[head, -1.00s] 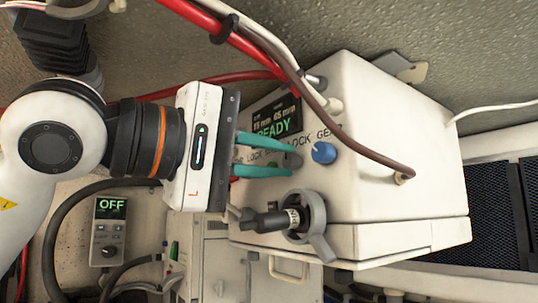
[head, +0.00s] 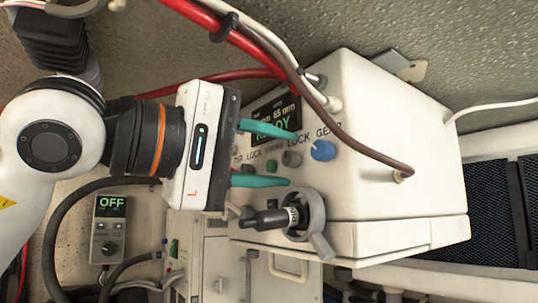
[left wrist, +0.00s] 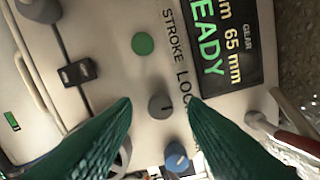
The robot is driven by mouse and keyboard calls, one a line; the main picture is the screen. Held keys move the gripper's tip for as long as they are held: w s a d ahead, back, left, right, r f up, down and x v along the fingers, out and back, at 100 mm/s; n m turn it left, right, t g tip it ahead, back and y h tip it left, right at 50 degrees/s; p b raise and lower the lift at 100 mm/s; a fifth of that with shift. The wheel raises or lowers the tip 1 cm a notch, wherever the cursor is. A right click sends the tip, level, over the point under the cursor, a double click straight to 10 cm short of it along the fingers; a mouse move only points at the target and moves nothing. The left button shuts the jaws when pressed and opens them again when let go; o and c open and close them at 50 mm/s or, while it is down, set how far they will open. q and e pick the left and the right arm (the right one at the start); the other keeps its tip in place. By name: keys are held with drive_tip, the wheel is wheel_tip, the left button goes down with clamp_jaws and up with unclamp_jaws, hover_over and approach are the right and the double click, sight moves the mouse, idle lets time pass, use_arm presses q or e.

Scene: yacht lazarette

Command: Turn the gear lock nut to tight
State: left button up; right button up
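The control box (head: 390,130) has a row of controls under the printed words STROKE, LOCK and GEAR. The grey knob (head: 291,158) under LOCK appears to be the gear lock nut. In the left wrist view the grey knob (left wrist: 160,106) shows a dark pointer line on its face. My left gripper (head: 294,158) has its two teal fingers spread, one on each side of the grey knob, with a visible gap on both sides. The left wrist view shows the same open fingers (left wrist: 160,102) around it. My right gripper is not in view.
A blue knob (head: 323,151) and a green button (head: 271,166) flank the grey knob closely. The display (head: 275,118) reads READY. A grey clamp ring with a black handle (head: 302,217) sits just below. Red and brown hoses pass above and across the box.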

use_arm(q)
drive_tip(key=shift+s+a, duration=0.1)
drive_tip(key=shift+a, duration=0.15)
drive_tip(key=b+v, duration=0.3)
drive_tip(key=v, duration=0.8)
drive_tip(key=shift+s+a+b, duration=0.2)
drive_tip(key=shift+b, duration=0.2)
